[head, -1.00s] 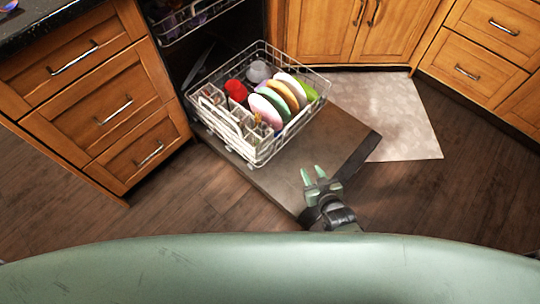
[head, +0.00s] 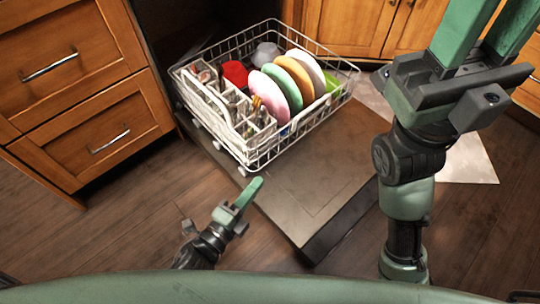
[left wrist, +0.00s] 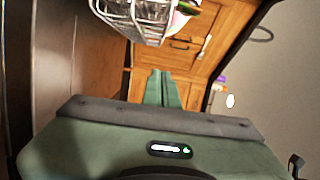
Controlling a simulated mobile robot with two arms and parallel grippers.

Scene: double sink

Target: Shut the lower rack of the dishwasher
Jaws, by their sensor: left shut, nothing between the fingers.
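The lower rack (head: 255,160) is a white wire basket pulled out over the dishwasher's lowered door (head: 325,185). It holds several coloured plates, a red cup and a cutlery basket. My left gripper (head: 257,187) is shut and empty, just in front of the rack's near corner; I cannot tell whether it touches. In the left wrist view its fingers (left wrist: 163,88) are together, with part of the rack (left wrist: 140,15) beyond. My right gripper (head: 490,30) is raised at the upper right, its fingers apart and their tips near or past the picture edge.
Wooden drawers (head: 85,100) stand to the left of the dishwasher, and wooden cabinets (head: 350,25) stand behind. A pale mat (head: 470,155) lies on the floor to the right, partly behind my right arm. Dark floor (head: 130,235) is clear at the front left.

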